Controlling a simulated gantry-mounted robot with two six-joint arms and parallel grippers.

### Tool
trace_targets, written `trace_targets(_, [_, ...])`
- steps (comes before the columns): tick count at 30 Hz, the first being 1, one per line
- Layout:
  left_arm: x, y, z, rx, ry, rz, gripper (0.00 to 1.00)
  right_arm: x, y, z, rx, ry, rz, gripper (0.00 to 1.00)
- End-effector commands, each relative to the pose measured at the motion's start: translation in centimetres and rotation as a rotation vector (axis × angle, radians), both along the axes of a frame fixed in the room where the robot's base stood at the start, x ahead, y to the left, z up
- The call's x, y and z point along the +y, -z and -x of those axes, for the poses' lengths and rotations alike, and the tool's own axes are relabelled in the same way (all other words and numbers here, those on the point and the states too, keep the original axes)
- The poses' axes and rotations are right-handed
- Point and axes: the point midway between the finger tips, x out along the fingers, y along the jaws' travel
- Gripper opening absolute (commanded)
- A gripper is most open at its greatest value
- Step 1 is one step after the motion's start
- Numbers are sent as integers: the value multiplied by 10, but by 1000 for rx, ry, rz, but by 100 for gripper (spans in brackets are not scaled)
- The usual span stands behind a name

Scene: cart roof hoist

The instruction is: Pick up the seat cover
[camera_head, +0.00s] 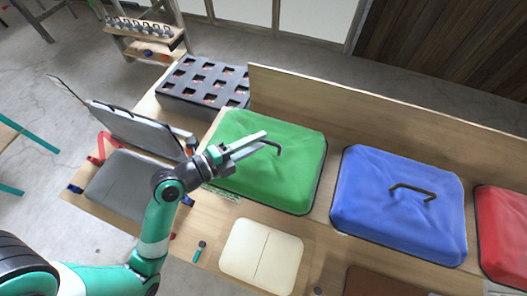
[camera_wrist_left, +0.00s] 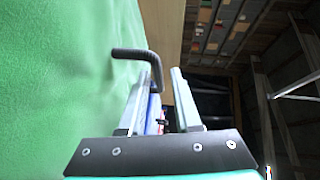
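A green padded cover (camera_head: 290,180) with a dark bent handle (camera_head: 278,149) lies on the wooden bench. Blue (camera_head: 370,205) and red (camera_head: 505,215) covers lie to its right, the blue one with a similar handle. Which one the task calls the seat cover I cannot tell. My left gripper (camera_head: 264,142) is over the green cover, its fingers apart and pointing at the handle. In the left wrist view, the handle's (camera_wrist_left: 130,54) bent end shows between the open fingers (camera_wrist_left: 160,95), with a gap to the right finger. Contact with the left finger is unclear. My right gripper is not in view.
A black tray with square holes (camera_head: 192,104) stands behind, left of the green cover. A grey folding seat (camera_head: 125,180) is at the left. A cream panel (camera_head: 285,250) and a brown panel (camera_head: 385,282) lie in front. A wooden back board (camera_head: 350,105) runs behind the covers.

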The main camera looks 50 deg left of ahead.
Motion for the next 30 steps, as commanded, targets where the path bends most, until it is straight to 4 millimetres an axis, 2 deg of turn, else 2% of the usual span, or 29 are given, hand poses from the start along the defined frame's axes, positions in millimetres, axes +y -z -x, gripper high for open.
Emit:
trace_targets(2, [0,-1,-3,2,1,1,32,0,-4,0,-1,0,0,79])
trace_targets(7, [-2,2,-28,2,2,0,32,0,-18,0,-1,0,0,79])
trace_targets(11, [-3,7,-47,0,2,-1,32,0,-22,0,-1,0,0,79])
trace_targets(18, [-3,11,-50,0,0,-1,32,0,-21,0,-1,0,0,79])
trace_targets(19, [-3,11,-50,0,0,-1,30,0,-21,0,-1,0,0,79])
trace_targets(24, [-3,11,-50,0,0,-1,0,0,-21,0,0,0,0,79])
trace_targets(30, [-3,11,-50,0,0,-1,0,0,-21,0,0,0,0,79])
